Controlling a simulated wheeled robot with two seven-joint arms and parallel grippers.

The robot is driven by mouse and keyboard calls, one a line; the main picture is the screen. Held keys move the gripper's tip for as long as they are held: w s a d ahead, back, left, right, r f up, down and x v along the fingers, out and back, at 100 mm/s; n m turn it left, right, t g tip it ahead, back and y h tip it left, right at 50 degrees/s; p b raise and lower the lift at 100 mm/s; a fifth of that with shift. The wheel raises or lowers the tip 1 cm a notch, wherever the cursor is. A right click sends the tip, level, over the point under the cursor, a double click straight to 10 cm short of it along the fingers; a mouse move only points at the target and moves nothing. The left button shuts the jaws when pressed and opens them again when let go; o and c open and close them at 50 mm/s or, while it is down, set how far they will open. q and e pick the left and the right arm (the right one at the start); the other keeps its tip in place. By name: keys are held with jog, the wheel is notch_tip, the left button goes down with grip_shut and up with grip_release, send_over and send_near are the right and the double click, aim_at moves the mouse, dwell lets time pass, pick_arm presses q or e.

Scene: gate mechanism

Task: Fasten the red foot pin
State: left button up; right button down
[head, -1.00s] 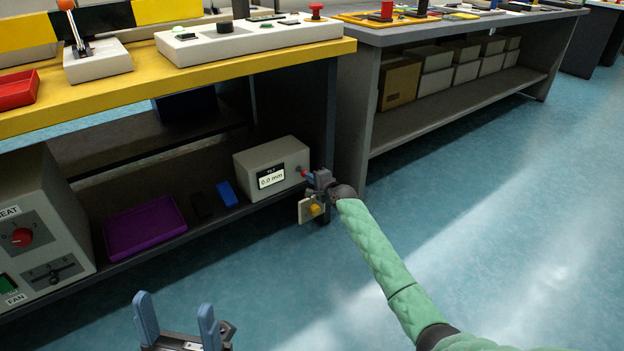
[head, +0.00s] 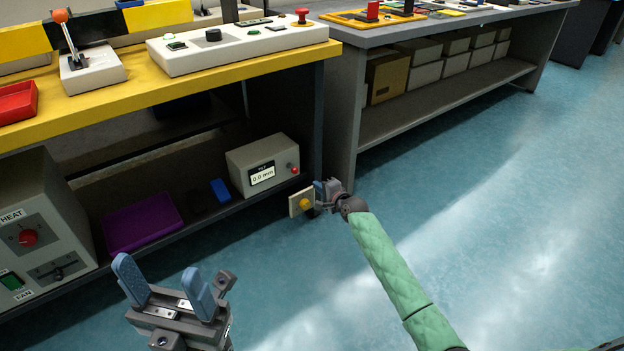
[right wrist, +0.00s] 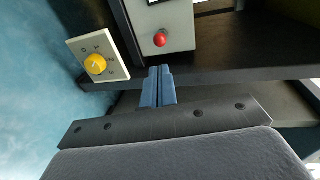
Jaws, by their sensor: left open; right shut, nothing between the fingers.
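A small round red knob (head: 293,168) sits on the front of a beige box (head: 262,166) that reads 0.0 mm, on the lower shelf. It is the only red pin-like part I see low down; I cannot tell how far in it sits. In the right wrist view the red knob (right wrist: 160,40) is just beyond my fingertips, with a gap. My right gripper (head: 323,190) is shut and empty, below and right of the knob; its blue fingers (right wrist: 158,86) are together in the right wrist view. My left gripper (head: 160,283) is open and empty, over the floor in front.
A beige plate with a yellow knob (head: 303,203) is mounted at the shelf's end, beside my right gripper. A purple tray (head: 143,222) and a blue block (head: 220,190) lie on the lower shelf (head: 190,226). The yellow-edged bench (head: 170,100) overhangs it. The floor in front is clear.

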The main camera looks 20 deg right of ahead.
jog(key=shift+v, duration=0.95)
